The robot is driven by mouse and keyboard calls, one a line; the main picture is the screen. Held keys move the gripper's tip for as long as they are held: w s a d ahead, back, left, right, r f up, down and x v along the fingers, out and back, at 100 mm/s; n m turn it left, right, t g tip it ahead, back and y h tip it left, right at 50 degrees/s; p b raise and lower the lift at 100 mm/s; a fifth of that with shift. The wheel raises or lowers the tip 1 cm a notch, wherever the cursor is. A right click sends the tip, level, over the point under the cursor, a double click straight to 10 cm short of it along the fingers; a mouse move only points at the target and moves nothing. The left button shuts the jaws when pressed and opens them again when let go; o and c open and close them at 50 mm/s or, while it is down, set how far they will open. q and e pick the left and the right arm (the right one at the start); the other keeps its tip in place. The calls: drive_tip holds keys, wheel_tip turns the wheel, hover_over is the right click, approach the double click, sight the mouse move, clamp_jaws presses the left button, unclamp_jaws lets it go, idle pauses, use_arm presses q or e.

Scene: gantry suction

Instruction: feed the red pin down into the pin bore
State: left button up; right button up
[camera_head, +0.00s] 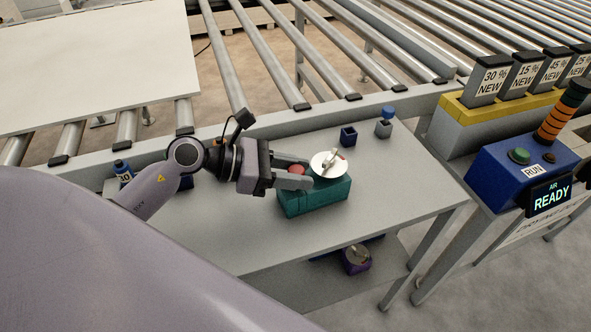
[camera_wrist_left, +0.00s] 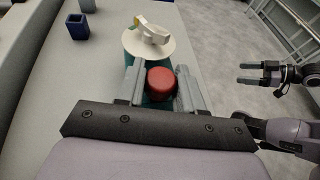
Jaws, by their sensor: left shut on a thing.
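The red pin (camera_head: 297,170) sits between the fingers of my left gripper (camera_head: 294,174), which is shut on it. In the left wrist view its round red top (camera_wrist_left: 160,82) shows between the two grey fingers (camera_wrist_left: 162,90). The pin is at the left part of the teal block (camera_head: 314,200); how deep it sits, and whether it touches the block, I cannot tell. The pin bore is hidden by the pin and fingers. In the left wrist view my right gripper (camera_wrist_left: 246,73) is off to the right, its fingers apart and empty.
A white disc (camera_head: 322,168) with a cream handle stands on the teal block beside my fingers. A dark blue cup (camera_head: 348,137) and a grey block with a blue top (camera_head: 384,128) stand behind. The grey table's right part (camera_head: 415,185) is clear.

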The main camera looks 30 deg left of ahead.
use_arm(q)
drive_tip(key=o, duration=1.1)
use_arm(e)
drive_tip(key=shift+f, duration=0.1)
use_arm(q)
drive_tip(key=shift+b+v, duration=0.45)
drive_tip(key=shift+v, duration=3.15)
use_arm(e)
drive_tip(key=shift+w+a+r, duration=0.25)
drive_tip(key=shift+a+r, duration=0.1)
drive_tip(key=shift+a, duration=0.05)
use_arm(q)
drive_tip(key=shift+f, duration=0.1)
